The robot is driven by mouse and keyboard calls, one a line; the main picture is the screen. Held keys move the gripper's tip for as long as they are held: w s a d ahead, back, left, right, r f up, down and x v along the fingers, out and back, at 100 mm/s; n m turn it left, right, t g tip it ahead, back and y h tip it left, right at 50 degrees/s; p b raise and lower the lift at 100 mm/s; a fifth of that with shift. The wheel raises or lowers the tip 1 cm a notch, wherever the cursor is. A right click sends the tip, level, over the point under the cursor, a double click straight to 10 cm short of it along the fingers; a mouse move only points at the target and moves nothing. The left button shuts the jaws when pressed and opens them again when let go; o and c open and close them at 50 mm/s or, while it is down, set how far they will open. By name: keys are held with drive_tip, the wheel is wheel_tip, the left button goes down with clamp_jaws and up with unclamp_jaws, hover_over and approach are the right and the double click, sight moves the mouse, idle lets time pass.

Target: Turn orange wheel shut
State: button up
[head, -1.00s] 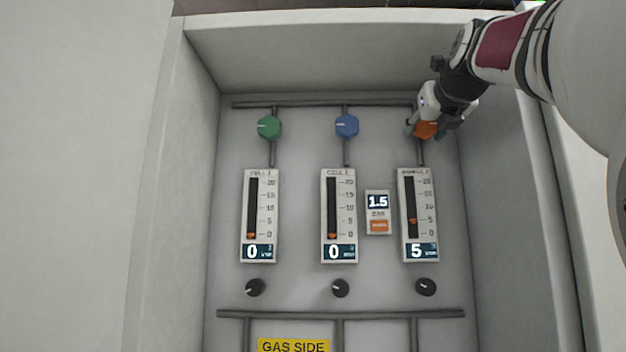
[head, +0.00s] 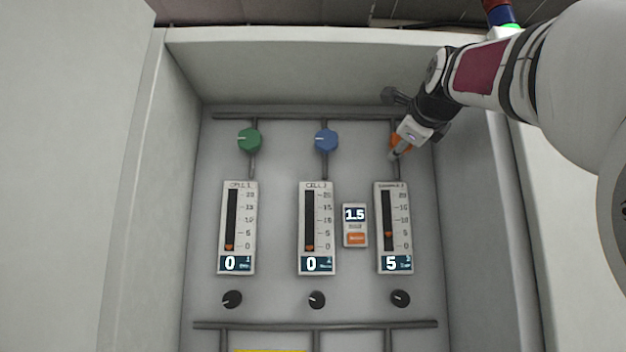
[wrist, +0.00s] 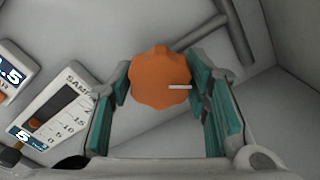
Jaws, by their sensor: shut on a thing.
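The orange wheel (head: 396,141) is at the top right of the panel, mostly hidden behind my gripper in the head view. In the wrist view the orange wheel (wrist: 160,78) sits between the two green-padded fingers, and its white mark points right. My gripper (wrist: 163,88) is shut on the wheel. In the head view my gripper (head: 398,146) reaches in from the upper right. The gauge below the wheel (head: 394,228) reads 5, with its orange marker near the 5 line.
A green wheel (head: 249,140) and a blue wheel (head: 326,140) are to the left, above gauges reading 0. A small display (head: 355,225) reads 1.5. Black knobs (head: 317,299) are below. The cabinet's right wall (head: 481,190) stands close to my arm.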

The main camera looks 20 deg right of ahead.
drive_tip(key=n+p, duration=0.1)
drive_tip(key=n, duration=0.5)
drive_tip(key=shift+n, duration=0.3)
drive_tip(key=n+p, duration=0.1)
drive_tip(key=n, duration=0.5)
drive_tip(key=shift+r, duration=0.1)
drive_tip(key=n+p, duration=0.1)
drive_tip(key=n, duration=0.5)
drive_tip(key=shift+r+n, duration=0.1)
drive_tip(key=shift+n, duration=0.2)
drive_tip(key=n+p, duration=0.1)
drive_tip(key=n, duration=0.4)
drive_tip(key=shift+a+n, duration=0.1)
drive_tip(key=shift+n, duration=0.3)
drive_tip(key=o, duration=1.2)
drive_tip(key=shift+c, duration=0.2)
